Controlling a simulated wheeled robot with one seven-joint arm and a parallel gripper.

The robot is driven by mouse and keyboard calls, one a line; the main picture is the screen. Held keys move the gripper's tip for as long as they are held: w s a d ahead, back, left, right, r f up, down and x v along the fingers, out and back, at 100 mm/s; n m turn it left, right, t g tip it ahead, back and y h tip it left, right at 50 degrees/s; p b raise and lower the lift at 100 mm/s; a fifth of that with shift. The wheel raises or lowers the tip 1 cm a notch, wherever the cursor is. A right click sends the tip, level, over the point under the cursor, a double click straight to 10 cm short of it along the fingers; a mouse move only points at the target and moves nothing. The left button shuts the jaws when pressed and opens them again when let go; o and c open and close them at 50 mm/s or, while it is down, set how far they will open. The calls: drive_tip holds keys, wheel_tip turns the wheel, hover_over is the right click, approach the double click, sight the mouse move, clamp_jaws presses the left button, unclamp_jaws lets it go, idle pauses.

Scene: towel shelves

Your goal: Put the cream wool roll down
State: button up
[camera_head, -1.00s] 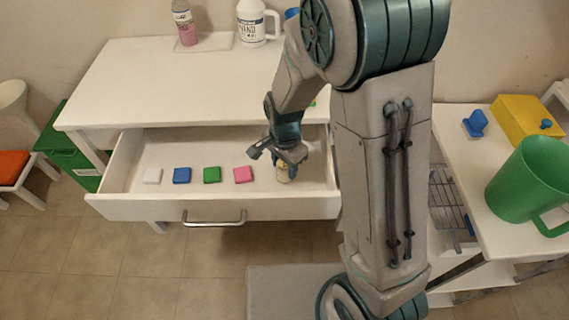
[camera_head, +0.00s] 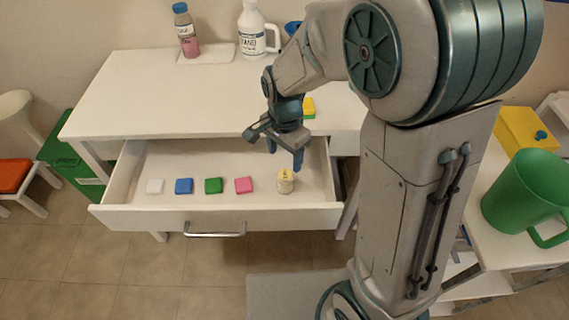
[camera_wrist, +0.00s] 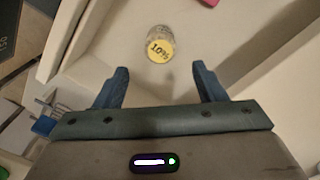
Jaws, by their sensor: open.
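A small cream cylinder, which I take for the cream wool roll (camera_head: 285,186), stands upright in the open white drawer (camera_head: 190,210), toward its right end. Its round yellow top carries dark print that looks like "10%" in the wrist view (camera_wrist: 160,44). My gripper (camera_head: 285,154) is open and empty, above and behind the roll. In the wrist view, the roll shows beyond the two blue fingertips (camera_wrist: 160,72), centred between them and apart from them.
White, blue (camera_head: 184,186), green and pink (camera_head: 243,185) blocks lie in a row left of the roll. A yellow-and-green block (camera_head: 308,107), pink bottle (camera_head: 186,32) and white jug (camera_head: 252,32) are on the desktop. A green mug (camera_head: 522,190) stands at right.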

drive_tip(key=s+d+r+n+t, duration=0.2)
drive_tip(key=s+d+r+n, duration=0.7)
drive_tip(key=s+d, duration=0.3)
drive_tip(key=shift+s+r, duration=0.2)
drive_tip(key=shift+r, duration=0.3)
